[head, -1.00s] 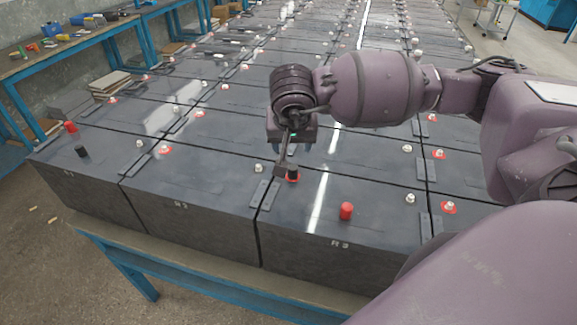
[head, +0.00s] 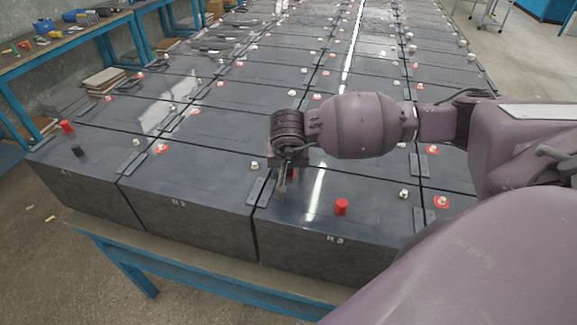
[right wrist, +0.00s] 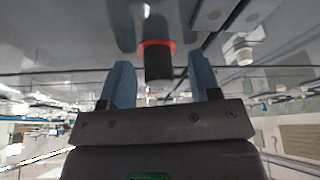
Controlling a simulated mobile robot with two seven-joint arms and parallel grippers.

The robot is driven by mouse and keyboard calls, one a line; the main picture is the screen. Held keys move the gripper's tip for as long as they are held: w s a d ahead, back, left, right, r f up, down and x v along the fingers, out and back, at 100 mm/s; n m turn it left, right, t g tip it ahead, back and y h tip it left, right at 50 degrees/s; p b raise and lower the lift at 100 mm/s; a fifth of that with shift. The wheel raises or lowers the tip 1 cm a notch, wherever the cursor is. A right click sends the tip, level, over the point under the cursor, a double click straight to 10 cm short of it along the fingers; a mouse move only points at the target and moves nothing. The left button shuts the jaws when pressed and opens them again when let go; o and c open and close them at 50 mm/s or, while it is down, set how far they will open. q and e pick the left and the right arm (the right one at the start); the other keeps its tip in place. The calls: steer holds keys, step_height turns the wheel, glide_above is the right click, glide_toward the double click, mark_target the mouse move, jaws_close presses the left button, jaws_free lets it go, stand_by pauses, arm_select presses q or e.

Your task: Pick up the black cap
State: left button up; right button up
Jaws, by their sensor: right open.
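In the right wrist view a black cap (right wrist: 158,66) sits on a red ring (right wrist: 157,44) on a battery top. The two blue fingers of my right gripper (right wrist: 161,62) are apart, one on each side of the cap, with a gap to each. In the head view my right gripper (head: 282,186) is low over the front battery marked R3 (head: 345,240) and mostly hides this cap. Another black cap (head: 77,150) stands on the front left battery. My left gripper is out of view.
A red cap (head: 341,207) stands on the same battery, right of my gripper. Another red cap (head: 67,127) is at far left. Bare terminals, such as a white one (head: 404,194), stick up across the packed rows. A workbench (head: 70,45) stands at back left.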

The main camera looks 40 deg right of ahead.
steer(key=c, duration=0.9)
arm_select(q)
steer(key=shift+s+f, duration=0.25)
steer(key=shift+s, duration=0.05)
arm_select(e)
steer(key=shift+c, duration=0.2)
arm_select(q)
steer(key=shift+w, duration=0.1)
arm_select(e)
steer(key=shift+r, duration=0.55)
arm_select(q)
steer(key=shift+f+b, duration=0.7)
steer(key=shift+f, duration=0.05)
arm_select(e)
step_height(320, 180, up, 19)
